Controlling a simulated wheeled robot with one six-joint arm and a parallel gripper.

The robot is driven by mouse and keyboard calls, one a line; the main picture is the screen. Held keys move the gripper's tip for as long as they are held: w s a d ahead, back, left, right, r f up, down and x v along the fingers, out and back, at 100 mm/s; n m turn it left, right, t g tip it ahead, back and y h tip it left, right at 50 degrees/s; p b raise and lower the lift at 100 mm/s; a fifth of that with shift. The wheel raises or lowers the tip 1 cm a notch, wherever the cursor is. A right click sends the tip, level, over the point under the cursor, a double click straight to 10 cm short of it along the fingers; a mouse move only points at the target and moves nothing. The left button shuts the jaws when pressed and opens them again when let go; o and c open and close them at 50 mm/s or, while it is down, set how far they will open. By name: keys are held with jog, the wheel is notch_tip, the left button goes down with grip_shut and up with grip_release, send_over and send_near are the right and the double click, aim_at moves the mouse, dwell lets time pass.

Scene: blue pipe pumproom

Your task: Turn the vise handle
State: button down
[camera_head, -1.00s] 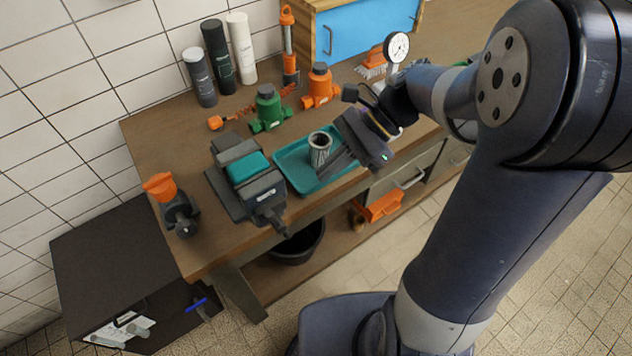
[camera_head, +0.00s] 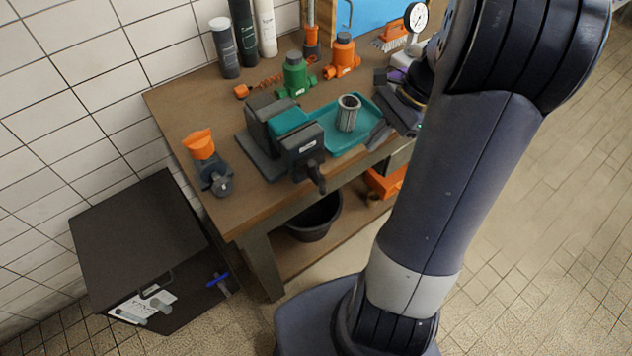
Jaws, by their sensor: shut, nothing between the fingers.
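The vise (camera_head: 283,137) is dark grey with a teal block between its jaws, and sits near the front edge of the wooden workbench. Its dark handle (camera_head: 318,175) hangs at the front face, over the bench edge. My gripper (camera_head: 378,140) is to the right of the vise, by the right edge of the teal tray. Its fingers look shut and empty, pointing down and left. It is apart from the vise handle. My arm hides part of the gripper's wrist and the bench's right side.
A teal tray (camera_head: 333,142) holding a grey metal cylinder (camera_head: 348,113) lies between vise and gripper. Green (camera_head: 294,76) and orange (camera_head: 342,57) valve bodies stand behind. An orange-topped item (camera_head: 204,160) stands left of the vise. A black bucket (camera_head: 315,216) is below the bench top.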

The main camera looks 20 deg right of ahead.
send_near(325, 188)
notch_tip(325, 188, down, 4)
jog(key=shift+s+a+f+p, duration=0.15)
jog(key=shift+a+p, duration=0.2)
jog(key=shift+a, duration=0.45)
jog(key=shift+s+a+f+p, duration=0.15)
jog(key=shift+a+p, duration=0.2)
jog(key=shift+a, duration=0.45)
jog(key=shift+a+f+y, duration=0.35)
jog(key=shift+a+y, duration=0.15)
jog(key=shift+a, duration=0.05)
